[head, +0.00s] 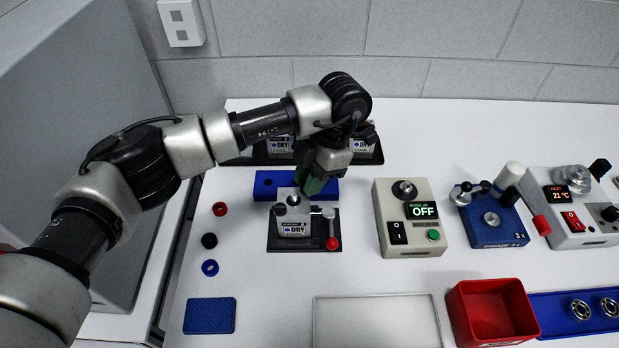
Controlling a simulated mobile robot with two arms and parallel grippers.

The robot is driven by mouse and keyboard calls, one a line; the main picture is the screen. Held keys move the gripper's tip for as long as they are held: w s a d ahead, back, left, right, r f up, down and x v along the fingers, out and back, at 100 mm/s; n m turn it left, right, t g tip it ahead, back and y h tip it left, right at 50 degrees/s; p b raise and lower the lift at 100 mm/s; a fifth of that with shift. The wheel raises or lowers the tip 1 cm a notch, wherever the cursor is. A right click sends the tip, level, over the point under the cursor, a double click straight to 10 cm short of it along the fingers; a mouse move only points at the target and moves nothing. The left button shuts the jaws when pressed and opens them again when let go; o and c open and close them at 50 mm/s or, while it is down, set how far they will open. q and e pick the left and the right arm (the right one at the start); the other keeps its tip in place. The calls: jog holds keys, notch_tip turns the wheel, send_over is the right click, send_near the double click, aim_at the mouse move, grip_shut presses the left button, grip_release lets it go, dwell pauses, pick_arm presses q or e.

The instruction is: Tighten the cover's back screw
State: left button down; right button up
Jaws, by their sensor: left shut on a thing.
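My left gripper (318,176) points down above the back of a small clamp fixture. It is shut on a dark green piece (313,186), perhaps a tool handle; its lower end is not clear. The cover's back screw cannot be made out. My right gripper is not in view.
A blue block (265,184) lies behind the fixture, with a black rack (368,156) farther back. A control box reading OFF (411,217) and a blue device (490,219) stand right. Red (220,209), black and blue rings lie left. A pale tray (375,322) and red bin (490,312) are in front.

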pick_arm(q)
jog(key=c, duration=1)
grip_release()
jog(key=shift+o, duration=0.2)
jog(key=b+v, duration=0.1)
jog(key=v, duration=0.9)
jog(key=shift+r, duration=0.4)
jog(key=shift+d, duration=0.1)
